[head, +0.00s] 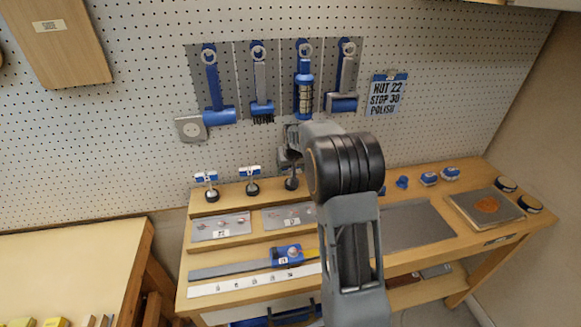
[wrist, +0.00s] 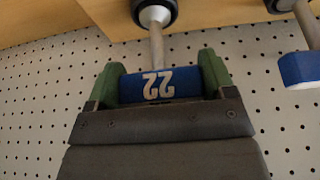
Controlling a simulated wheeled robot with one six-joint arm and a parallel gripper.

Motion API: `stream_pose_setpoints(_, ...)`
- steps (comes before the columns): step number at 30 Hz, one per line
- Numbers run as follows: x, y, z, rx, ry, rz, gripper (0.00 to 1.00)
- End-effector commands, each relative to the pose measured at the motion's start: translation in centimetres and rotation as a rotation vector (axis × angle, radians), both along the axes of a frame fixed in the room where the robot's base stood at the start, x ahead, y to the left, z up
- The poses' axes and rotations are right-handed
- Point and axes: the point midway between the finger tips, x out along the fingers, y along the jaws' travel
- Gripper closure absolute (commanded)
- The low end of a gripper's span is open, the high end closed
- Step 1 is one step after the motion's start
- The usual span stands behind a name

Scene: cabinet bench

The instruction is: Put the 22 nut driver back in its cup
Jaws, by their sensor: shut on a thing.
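The 22 nut driver has a blue handle (wrist: 145,86) with a white "22", upside down in the wrist view. My gripper (wrist: 158,80) is shut on this handle, with a green fingertip on each side. The driver's grey shaft (wrist: 157,45) runs to a black cup (wrist: 152,13) with a pale centre. The shaft's end meets the cup; how deep it sits I cannot tell. In the head view the cup (head: 291,184) stands on the bench's raised back ledge, and my arm hides most of the gripper and the handle.
Two other drivers (head: 206,178) (head: 250,173) stand in cups to the left on the ledge. One neighbour's blue handle (wrist: 299,69) shows at the wrist view's right. Blue tools (head: 217,115) hang on the pegboard behind. A sign (head: 385,95) reads "NUT 22 STOP 30 POLISH".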

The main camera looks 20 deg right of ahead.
Motion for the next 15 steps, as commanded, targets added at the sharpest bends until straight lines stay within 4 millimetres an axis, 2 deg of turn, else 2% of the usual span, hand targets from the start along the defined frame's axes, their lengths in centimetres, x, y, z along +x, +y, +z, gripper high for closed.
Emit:
stream_pose_setpoints(6, 0.03, 0.0, 0.07, 0.0, -0.001, 0.0, 0.61)
stream_pose_setpoints(7, 0.03, 0.0, 0.07, 0.0, -0.001, 0.0, 0.21)
stream_pose_setpoints(13, 0.01, 0.0, 0.05, 0.0, -0.001, 0.0, 0.02)
stream_pose_setpoints(15, 0.01, 0.0, 0.04, 0.0, 0.0, 0.0, 0.0)
